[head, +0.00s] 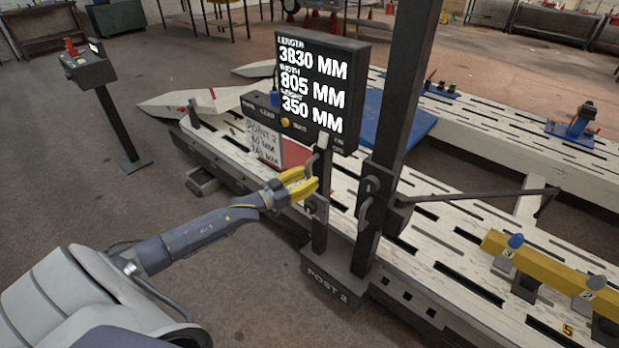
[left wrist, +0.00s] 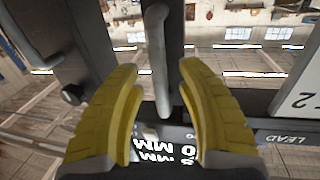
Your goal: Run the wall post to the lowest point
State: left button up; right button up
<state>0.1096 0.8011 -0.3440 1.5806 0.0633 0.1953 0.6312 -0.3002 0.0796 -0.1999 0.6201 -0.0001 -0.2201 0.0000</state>
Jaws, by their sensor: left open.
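A tall dark post (head: 400,110) rises from a base (head: 335,283) marked "POST 2" at the near edge of the bench. A curved handle (head: 366,205) sits on its side. A shorter dark upright (head: 320,228) stands just left of it, with a grey handle (head: 311,165) near my gripper. My left gripper (head: 312,180) has yellow fingers, open, at this upright. In the left wrist view a grey bar handle (left wrist: 158,60) runs between the spread fingers (left wrist: 165,85); I cannot tell whether they touch it. My right gripper is not in view.
A display (head: 315,85) reads length 3830 MM, width 805 MM, height 350 MM, just above my gripper. A dark side arm (head: 480,195) juts right from the tall post. A yellow beam (head: 540,265) lies at right on the slotted white bench (head: 440,235). The left floor has free room.

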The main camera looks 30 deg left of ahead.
pick_arm(q)
jog(key=shift+w+d, duration=0.2)
jog(key=shift+w, duration=0.4)
jog(key=shift+c, duration=0.5)
grip_shut()
